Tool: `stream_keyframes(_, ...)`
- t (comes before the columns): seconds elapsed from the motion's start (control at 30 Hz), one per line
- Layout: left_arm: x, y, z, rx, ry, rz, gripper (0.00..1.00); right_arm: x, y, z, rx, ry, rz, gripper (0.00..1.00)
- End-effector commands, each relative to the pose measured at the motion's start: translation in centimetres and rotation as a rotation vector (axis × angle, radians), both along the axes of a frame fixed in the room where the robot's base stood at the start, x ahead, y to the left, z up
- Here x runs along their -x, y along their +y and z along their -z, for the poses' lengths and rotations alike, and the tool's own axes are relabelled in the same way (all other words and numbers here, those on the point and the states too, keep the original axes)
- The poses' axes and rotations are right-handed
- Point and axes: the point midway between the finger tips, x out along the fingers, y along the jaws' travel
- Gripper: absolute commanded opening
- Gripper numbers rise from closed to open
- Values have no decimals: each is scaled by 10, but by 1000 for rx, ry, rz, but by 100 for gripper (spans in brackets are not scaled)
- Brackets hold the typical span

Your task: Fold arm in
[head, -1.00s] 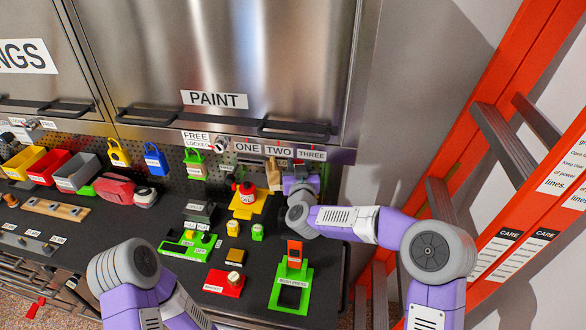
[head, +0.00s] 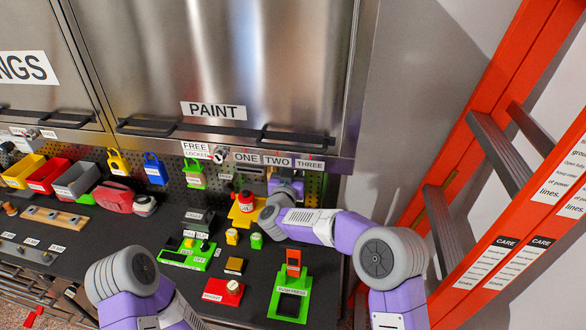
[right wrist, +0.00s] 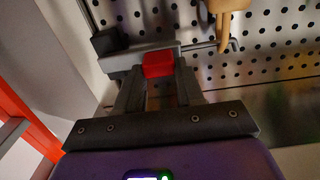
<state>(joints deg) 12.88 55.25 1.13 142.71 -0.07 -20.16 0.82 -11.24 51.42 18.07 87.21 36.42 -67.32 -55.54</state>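A grey bar with a red block (right wrist: 158,64) on it lies in front of the pegboard in the right wrist view. This may be the arm that the task names, but I cannot be sure. My right gripper (right wrist: 158,80) has its two dark fingers on either side of the red block; I cannot tell whether they touch it. In the head view my right gripper (head: 286,186) is below the labels ONE, TWO and THREE, its fingers hidden by my own wrist. My left arm enters at the bottom left; its gripper is out of view.
A tan wooden hook (right wrist: 226,18) hangs close by on the right in the right wrist view. An orange ladder (head: 480,160) stands at the right.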

Motion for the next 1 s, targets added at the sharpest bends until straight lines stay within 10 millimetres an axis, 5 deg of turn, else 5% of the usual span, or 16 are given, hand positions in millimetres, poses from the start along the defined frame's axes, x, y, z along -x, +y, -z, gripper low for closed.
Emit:
stream_keyframes(0.17, 0, 0, 0, 0, 0, 0, 0, 0, -1, -1, 0, -3, 1, 63)
stream_keyframes(0.57, 0, 0, 3, 0, 0, 0, 0, 8, 3, 0, -1, -1, -2, 63)
stream_keyframes(1.0, 0, 0, 17, 0, 0, 0, 0, 66, 16, 0, 0, -3, -1, 63)
